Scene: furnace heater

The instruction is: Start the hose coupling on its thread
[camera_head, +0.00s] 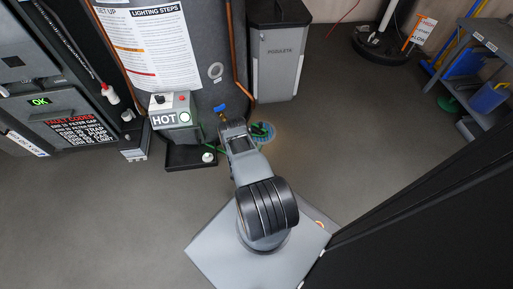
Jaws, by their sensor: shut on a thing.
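My gripper (228,122) is at the lower right side of the grey tank (210,85), at the end of my outstretched arm. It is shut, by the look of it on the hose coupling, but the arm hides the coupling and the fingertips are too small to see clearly. A blue valve handle (220,108) shows just beyond the gripper. The thread is not visible, so I cannot tell whether coupling and thread touch. Parts of a green hose (222,149) show beside the arm.
A "HOT" control box (172,111) is on the tank's left. A copper pipe (236,65) and grey bin (275,60) stand close on the right. The floor at lower left is clear.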

